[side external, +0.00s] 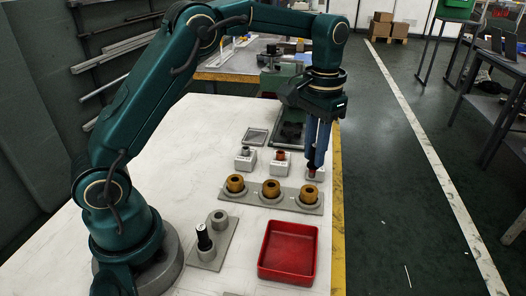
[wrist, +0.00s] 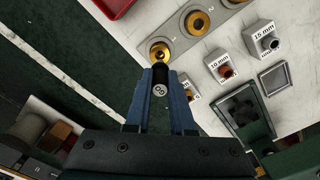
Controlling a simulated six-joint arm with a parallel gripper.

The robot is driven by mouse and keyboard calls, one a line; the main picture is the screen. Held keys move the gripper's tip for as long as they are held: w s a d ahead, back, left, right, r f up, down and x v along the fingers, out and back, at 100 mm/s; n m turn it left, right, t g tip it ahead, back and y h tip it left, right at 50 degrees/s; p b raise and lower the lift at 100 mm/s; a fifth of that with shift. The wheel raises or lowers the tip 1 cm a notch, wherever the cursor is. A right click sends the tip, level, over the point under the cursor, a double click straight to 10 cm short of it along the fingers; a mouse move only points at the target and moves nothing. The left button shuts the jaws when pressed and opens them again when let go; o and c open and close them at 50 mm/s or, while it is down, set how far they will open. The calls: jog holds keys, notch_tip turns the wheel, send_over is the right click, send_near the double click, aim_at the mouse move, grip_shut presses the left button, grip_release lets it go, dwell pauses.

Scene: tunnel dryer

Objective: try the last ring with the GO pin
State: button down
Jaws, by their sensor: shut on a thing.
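My gripper (side external: 316,160) is shut on the GO pin, a dark pin (wrist: 160,76) with "GO" on its end face. In the wrist view the pin sits between the two blue fingers (wrist: 161,98), with the rightmost brass ring (wrist: 159,53) just beyond it. In the side view the fingertips are over that ring (side external: 309,194); the pin's lower end is hidden, so I cannot tell if it touches. Two more brass rings, the middle one (side external: 271,187) and the left one (side external: 235,183), sit on the grey rack (side external: 253,198).
A grey pin holder (side external: 225,238) has an empty socket (side external: 219,217) and another black pin (side external: 203,237). A red tray (side external: 288,250) lies in front of the rack. Small labelled blocks, including the 10 mm one (wrist: 218,65) and the 15 mm one (wrist: 259,35), stand behind it.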

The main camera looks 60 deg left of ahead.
jog(key=shift+s+f, duration=0.15)
jog(key=shift+f, duration=0.05)
jog(key=s+a+r, duration=0.1)
jog(key=s+a, duration=0.4)
jog(key=a, duration=0.1)
jog(key=shift+s+r, duration=0.35)
jog(key=shift+f, duration=0.1)
jog(key=shift+f, duration=1.8)
jog(key=shift+f, duration=2)
dwell(0.8)
jog(key=shift+r, duration=0.1)
dwell(1.0)
jog(key=shift+r, duration=2.7)
